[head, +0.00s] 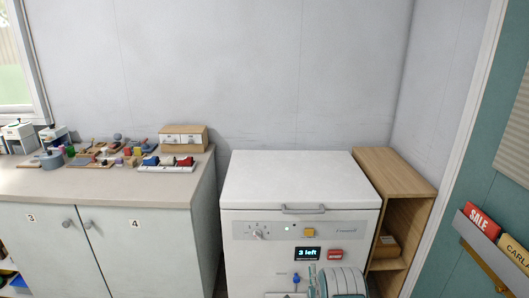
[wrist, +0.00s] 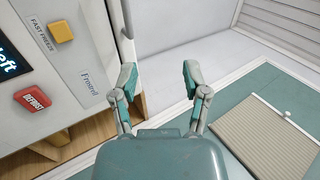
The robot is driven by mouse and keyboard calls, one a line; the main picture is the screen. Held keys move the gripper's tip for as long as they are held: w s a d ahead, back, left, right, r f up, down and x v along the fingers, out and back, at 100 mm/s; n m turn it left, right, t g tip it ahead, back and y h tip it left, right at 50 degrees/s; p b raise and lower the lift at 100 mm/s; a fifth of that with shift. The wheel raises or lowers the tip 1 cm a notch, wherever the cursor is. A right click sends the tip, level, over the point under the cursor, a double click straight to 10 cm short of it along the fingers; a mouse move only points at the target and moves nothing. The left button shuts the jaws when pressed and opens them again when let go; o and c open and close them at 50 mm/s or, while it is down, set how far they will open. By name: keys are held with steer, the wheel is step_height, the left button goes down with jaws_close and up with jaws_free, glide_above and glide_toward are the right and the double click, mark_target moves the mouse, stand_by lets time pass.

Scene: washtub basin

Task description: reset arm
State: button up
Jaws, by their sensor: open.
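My gripper (wrist: 158,82) is in the wrist view, with its two teal and grey fingers spread apart and nothing between them. It is in front of and to the right of the white chest appliance (wrist: 78,70), apart from it as far as I can tell. In the head view, the top of my arm (head: 342,284) shows at the bottom edge, in front of the white appliance (head: 300,185); the fingers do not show there. The appliance's lid is shut.
The appliance front has a dial (head: 257,234), a yellow button (head: 309,232), a red button (head: 335,254) and a display (head: 307,254) reading "3 left". A wooden shelf (head: 398,172) stands right of it. A cabinet (head: 150,240) with small items on top stands left.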

steer(key=w+r+n+g, duration=0.2)
steer(key=r+n+g, duration=0.1)
steer(key=r, duration=0.8)
steer(key=w+r+n+g, duration=0.3)
steer(key=r, duration=0.7)
steer(key=s+r+n+g, duration=0.4)
steer(key=s+r+g, duration=0.1)
steer(key=s+r, duration=0.6)
steer(key=s+f+n+g, duration=0.1)
steer(key=s+n+g, duration=0.6)
steer(key=s, duration=2.6)
steer(key=shift+s+a+n+g, duration=0.2)
steer(key=shift+s+n+g, duration=0.1)
steer(key=shift+g, duration=0.1)
